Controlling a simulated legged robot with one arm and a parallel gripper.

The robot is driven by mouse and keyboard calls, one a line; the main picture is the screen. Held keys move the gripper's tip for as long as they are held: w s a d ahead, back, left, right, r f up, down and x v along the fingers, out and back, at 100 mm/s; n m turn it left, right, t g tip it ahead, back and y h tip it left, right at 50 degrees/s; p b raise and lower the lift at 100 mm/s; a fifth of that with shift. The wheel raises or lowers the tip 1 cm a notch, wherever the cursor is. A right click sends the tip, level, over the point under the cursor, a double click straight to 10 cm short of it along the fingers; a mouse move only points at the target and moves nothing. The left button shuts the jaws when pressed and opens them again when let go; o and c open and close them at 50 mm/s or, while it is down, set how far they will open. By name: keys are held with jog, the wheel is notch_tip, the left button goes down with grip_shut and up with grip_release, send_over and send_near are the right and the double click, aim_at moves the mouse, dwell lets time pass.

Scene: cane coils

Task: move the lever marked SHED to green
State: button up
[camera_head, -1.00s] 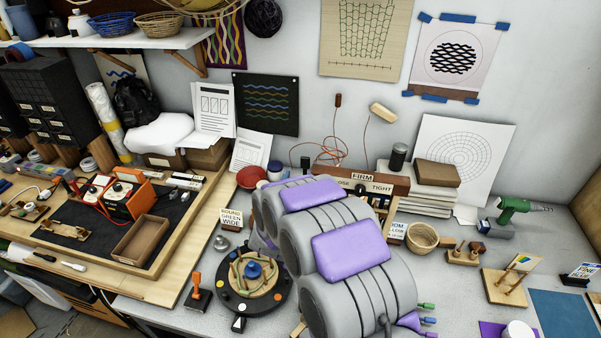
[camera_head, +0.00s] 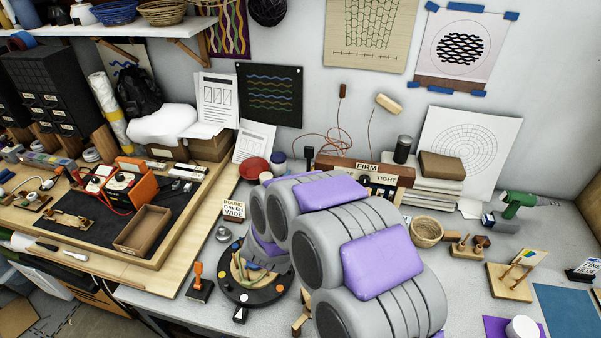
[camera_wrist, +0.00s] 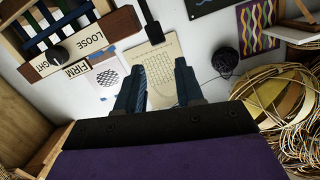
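No label reading SHED can be made out in either view. A wooden frame with the words LOOSE, FIRM and TIGHT (camera_head: 367,168) stands at the back of the bench, partly hidden by my arm. It appears upside down at the upper left of the wrist view (camera_wrist: 75,45), with a round black knob (camera_wrist: 60,54). A black upright piece (camera_head: 308,155) stands left of the frame; I cannot tell if it is a lever. My gripper (camera_wrist: 158,88) has its fingers apart with nothing between them. My arm hides it in the head view.
A black round stand (camera_head: 240,293) and an orange-handled tool (camera_head: 197,281) are left of my arm. A ROUND GREEN WIDE sign (camera_head: 233,209) stands behind. Cane coils (camera_wrist: 285,105) show in the wrist view.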

jog(key=m+b, duration=0.1)
jog(key=f+m, duration=0.1)
jog(key=shift+a+m+b, duration=0.1)
jog(key=shift+m+b, duration=0.3)
jog(key=shift+c, duration=0.8)
jog(key=m+b, duration=0.2)
jog(key=m, duration=0.1)
jog(key=m+b, duration=0.1)
jog(key=m, duration=0.2)
jog(key=shift+a+f+t+b, duration=0.15)
jog(key=shift+t+b, duration=0.2)
jog(key=shift+t, duration=0.05)
jog(key=c, duration=0.3)
jog(key=m+b, duration=0.3)
jog(key=m, duration=0.3)
jog(key=shift+s+f, duration=0.1)
grip_shut()
jog(key=m+b, duration=1.1)
jog(key=m, duration=0.8)
send_near(309, 154)
jog(key=shift+t, duration=0.3)
jog(key=w, duration=0.4)
jog(key=w+d, duration=0.1)
jog(key=w, duration=0.1)
jog(key=shift+w+d+f, duration=0.1)
jog(key=shift+w+f, duration=0.25)
jog(key=shift+w, duration=0.05)
